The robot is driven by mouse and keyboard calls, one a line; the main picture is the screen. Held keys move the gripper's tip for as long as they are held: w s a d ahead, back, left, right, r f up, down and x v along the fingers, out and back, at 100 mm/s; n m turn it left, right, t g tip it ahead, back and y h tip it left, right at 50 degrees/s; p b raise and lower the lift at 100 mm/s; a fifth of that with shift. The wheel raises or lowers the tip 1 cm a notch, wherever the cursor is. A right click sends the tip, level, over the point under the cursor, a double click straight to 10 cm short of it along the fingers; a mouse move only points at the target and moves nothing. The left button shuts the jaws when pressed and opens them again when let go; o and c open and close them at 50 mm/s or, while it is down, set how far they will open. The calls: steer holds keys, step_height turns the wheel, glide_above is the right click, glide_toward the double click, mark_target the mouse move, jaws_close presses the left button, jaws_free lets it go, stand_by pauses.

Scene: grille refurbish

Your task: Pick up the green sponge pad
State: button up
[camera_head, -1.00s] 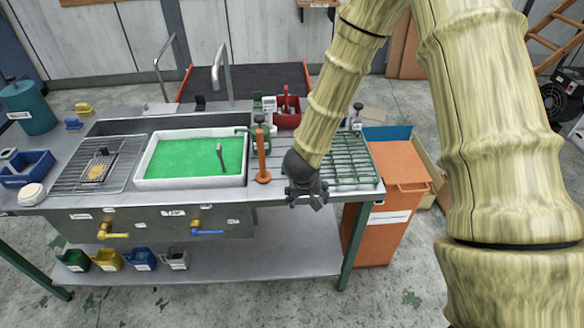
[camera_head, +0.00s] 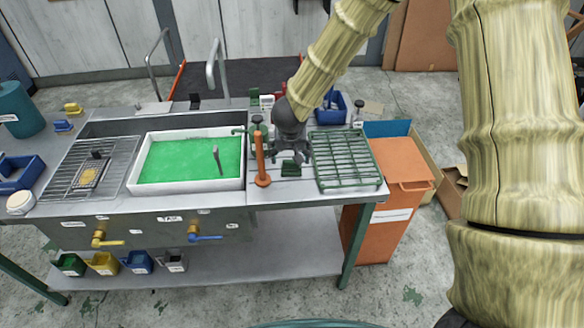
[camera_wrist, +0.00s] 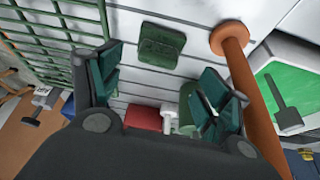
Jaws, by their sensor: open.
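The green sponge pad (camera_head: 291,168) is a small dark green block on the slatted metal counter, between the orange upright post and the green grille. In the wrist view the pad (camera_wrist: 160,48) lies beyond the fingertips, roughly in line with the gap between them. My gripper (camera_head: 290,156) is over the counter just behind the pad. In the wrist view my gripper (camera_wrist: 160,68) has its two fingers spread wide with nothing between them. The pad appears clear of both fingers; the exact height above it is hard to tell.
The orange post (camera_head: 261,160) stands close left of the pad, and the green grille (camera_head: 345,160) lies close right. The white tray with green liquid (camera_head: 190,160) is farther left. A red object (camera_wrist: 143,117) shows in the wrist view. A blue bin (camera_head: 334,104) sits behind the grille.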

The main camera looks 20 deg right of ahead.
mark_target(292, 161)
steer(key=shift+d+p+x, duration=0.15)
steer(key=shift+p+x, duration=0.05)
steer(key=shift+x, duration=0.8)
steer(key=shift+d+p+x, duration=0.15)
steer(key=shift+p+x, duration=0.05)
steer(key=shift+x, duration=1.8)
steer(key=shift+a, duration=0.1)
steer(key=shift+c, duration=0.4)
steer(key=c, duration=1)
